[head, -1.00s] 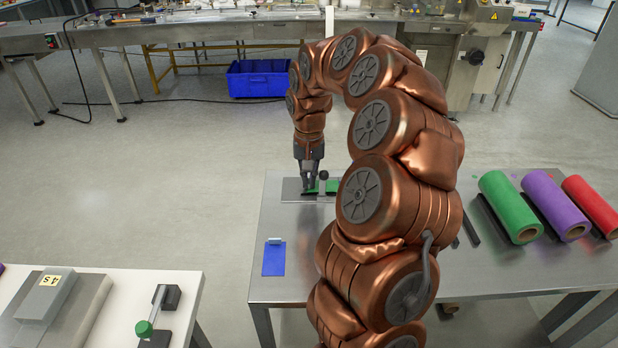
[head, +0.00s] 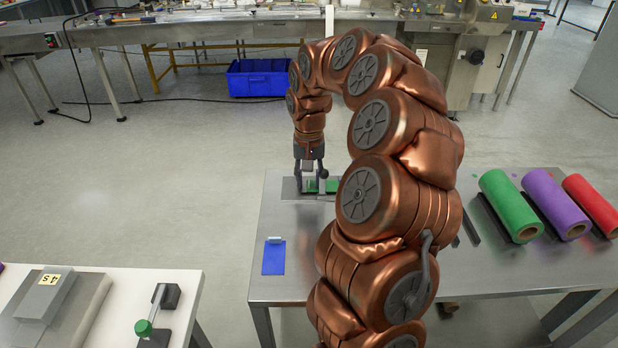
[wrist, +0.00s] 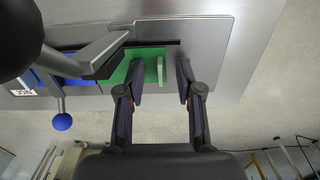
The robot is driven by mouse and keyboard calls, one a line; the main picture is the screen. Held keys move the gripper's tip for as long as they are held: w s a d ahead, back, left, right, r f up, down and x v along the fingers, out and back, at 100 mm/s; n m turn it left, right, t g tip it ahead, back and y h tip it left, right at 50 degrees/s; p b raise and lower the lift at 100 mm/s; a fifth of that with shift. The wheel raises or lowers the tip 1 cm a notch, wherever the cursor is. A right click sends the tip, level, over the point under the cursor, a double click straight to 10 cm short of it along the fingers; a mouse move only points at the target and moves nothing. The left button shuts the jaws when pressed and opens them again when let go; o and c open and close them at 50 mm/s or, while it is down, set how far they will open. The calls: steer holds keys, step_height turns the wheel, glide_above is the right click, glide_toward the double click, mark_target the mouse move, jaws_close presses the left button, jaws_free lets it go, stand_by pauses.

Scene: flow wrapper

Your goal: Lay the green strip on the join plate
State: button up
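The green strip (wrist: 146,66) lies flat on the grey metal join plate (wrist: 205,32), with a pale upright tab (wrist: 160,70) on it. Its left end runs toward a blue strip (wrist: 48,80); whether they touch is hidden by the grey clamp arm (wrist: 100,55). In the head view, the green strip (head: 331,185) shows beside my gripper. My gripper (wrist: 160,82) is open, its fingers apart on either side of the tab and not closed on it. In the head view, my gripper (head: 310,188) is low over the plate.
A blue-knobbed lever (wrist: 62,121) and a JOIN label (wrist: 23,92) are at the plate's left. A blue piece with a pale tab (head: 274,257) lies on the steel table (head: 300,230).

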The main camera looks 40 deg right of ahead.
step_height(320, 180, up, 12)
stand_by(0.6)
stand_by(0.7)
steer(key=s+a+f+n+g, duration=0.1)
steer(key=s+a+n, duration=0.2)
steer(key=s+a, duration=0.45)
steer(key=s+a+f+n, duration=0.15)
steer(key=s+a, duration=0.25)
steer(key=a, duration=0.6)
steer(key=s+a+f+n+g, duration=0.1)
steer(key=s+a+f, duration=0.25)
steer(key=s, duration=0.65)
steer(key=s+a+f+n+g, duration=0.1)
steer(key=s+a+f+n, duration=0.2)
steer(key=s, duration=0.6)
step_height(320, 180, up, 13)
steer(key=m+t+p, duration=0.1)
steer(key=p, duration=1.1)
steer(key=shift+w+d+f+p, duration=0.15)
steer(key=shift+w+d+p, duration=0.1)
steer(key=shift+w+p, duration=0.2)
